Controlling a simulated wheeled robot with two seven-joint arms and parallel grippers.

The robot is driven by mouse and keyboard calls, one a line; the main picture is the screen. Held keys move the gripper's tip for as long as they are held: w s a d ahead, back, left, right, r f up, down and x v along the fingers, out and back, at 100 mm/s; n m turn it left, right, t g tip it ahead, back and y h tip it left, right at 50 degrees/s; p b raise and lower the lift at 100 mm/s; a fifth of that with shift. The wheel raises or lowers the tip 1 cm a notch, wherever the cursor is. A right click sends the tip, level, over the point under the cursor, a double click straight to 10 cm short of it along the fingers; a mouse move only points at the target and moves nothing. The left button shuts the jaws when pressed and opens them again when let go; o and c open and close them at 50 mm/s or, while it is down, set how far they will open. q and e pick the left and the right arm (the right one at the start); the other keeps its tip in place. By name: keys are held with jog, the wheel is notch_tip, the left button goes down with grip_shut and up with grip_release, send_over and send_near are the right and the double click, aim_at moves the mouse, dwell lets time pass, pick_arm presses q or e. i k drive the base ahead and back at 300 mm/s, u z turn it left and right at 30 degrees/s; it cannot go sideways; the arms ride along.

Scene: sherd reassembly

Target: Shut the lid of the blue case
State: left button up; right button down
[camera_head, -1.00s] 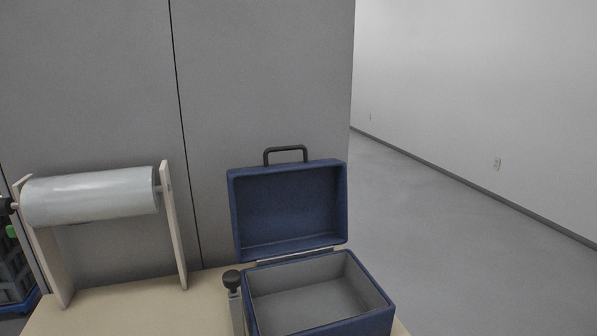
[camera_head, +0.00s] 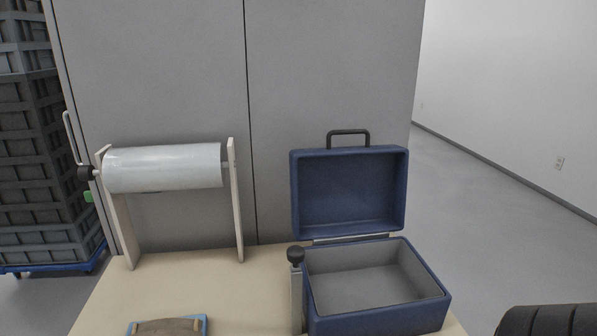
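The blue case (camera_head: 380,325) stands on the table at the right, with its grey inside bare and empty as far as I can see. Its blue lid (camera_head: 349,191) stands open and upright at the back, hinged along the rear edge. A dark handle (camera_head: 348,132) sits on the lid's top edge. Neither gripper shows in the head view.
A roll of clear film (camera_head: 163,168) hangs on a wooden stand at the table's back left. A black-knobbed post (camera_head: 296,258) stands close by the case's left side. A blue-edged item (camera_head: 168,327) lies at the front. Stacked grey crates (camera_head: 38,150) stand at far left.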

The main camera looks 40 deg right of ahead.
aim_at(352, 190)
jog(key=u, duration=2.2)
jog(key=k, duration=2.55)
jog(key=z, duration=0.85)
